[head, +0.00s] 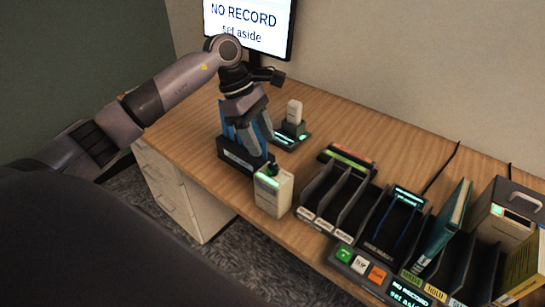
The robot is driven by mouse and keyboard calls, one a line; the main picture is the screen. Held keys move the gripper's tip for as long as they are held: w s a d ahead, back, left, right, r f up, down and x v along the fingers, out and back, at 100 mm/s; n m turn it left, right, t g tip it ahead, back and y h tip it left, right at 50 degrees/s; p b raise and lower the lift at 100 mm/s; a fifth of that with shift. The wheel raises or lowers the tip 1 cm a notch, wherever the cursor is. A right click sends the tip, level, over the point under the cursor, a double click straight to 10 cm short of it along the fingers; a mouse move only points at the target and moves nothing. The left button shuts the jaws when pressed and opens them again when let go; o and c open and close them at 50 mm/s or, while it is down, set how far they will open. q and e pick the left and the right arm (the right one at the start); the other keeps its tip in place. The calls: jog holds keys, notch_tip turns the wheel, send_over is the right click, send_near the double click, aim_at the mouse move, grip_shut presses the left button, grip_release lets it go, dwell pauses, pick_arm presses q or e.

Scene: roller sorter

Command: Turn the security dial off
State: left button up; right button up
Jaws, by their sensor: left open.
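A small cream box (273,195) stands near the front edge of the desk. I take it to be the security dial unit. A dark knob with a green glow (268,170) shows on its top; its setting is too small to read. My left gripper (262,157) comes down from above, open, with its fingers just behind and above the box top. I cannot tell whether a fingertip touches the knob. My right gripper is out of view.
A black holder with blue items (237,152) stands left of the box, partly behind my gripper. A scanner on a lit base (291,135) is behind. A sorting rack (335,190) and button panel (360,264) are right. A monitor (250,25) reads "NO RECORD set aside".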

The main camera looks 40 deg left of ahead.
aim_at(272, 165)
pick_arm(q)
jog(key=p+x, duration=0.1)
jog(key=x, duration=0.5)
jog(key=shift+d+f, duration=0.25)
jog(key=shift+f, duration=0.05)
grip_shut()
